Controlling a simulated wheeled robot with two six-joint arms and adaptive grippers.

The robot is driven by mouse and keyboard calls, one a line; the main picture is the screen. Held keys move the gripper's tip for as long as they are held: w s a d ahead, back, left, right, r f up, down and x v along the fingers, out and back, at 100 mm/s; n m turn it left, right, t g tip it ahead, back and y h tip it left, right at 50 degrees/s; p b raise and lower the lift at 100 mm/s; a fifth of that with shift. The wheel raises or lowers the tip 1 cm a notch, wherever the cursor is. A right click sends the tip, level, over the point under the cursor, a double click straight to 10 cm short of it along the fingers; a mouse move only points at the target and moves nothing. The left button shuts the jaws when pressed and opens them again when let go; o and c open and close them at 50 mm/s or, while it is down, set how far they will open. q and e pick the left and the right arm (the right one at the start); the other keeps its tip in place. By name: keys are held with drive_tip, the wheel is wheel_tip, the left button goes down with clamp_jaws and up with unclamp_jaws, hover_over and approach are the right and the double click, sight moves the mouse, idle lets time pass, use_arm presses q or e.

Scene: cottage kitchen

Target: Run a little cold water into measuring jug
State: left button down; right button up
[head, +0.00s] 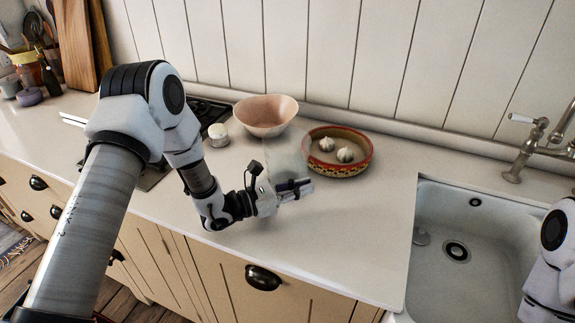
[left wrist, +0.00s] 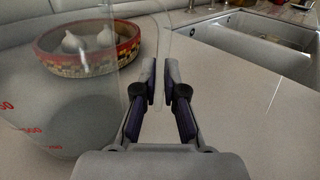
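The measuring jug (head: 287,156) is clear and hard to make out on the counter side in the head view, beside the patterned bowl. In the left wrist view the see-through jug (left wrist: 45,120) fills the left, with red scale marks. Its clear handle edge runs down between my left fingers. My left gripper (head: 297,188) has its fingers close together around that handle, also seen in the left wrist view (left wrist: 160,82). Whether the jug touches the counter is unclear. The tap (head: 535,145) stands at the right behind the white sink (head: 480,220). My right gripper is out of view.
A red-rimmed patterned bowl (head: 366,163) with garlic bulbs stands just behind the jug. A pink bowl (head: 266,115), a small white-lidded pot (head: 218,134) and a dark hob (head: 207,112) are further left. Bare counter (head: 370,230) lies between my left gripper and the sink.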

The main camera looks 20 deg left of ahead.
use_arm(q)
drive_tip(key=shift+r, duration=0.1)
idle(0.3)
drive_tip(key=shift+r+b, duration=0.35)
drive_tip(key=shift+r, duration=0.35)
drive_tip(key=s+d+r, duration=0.1)
drive_tip(key=s, duration=0.7)
drive_tip(key=s+d+r, duration=0.2)
drive_tip(key=s, duration=0.5)
drive_tip(key=shift+s+d+r+p, duration=0.15)
drive_tip(key=shift+s+p, duration=0.15)
drive_tip(key=shift+s, duration=0.05)
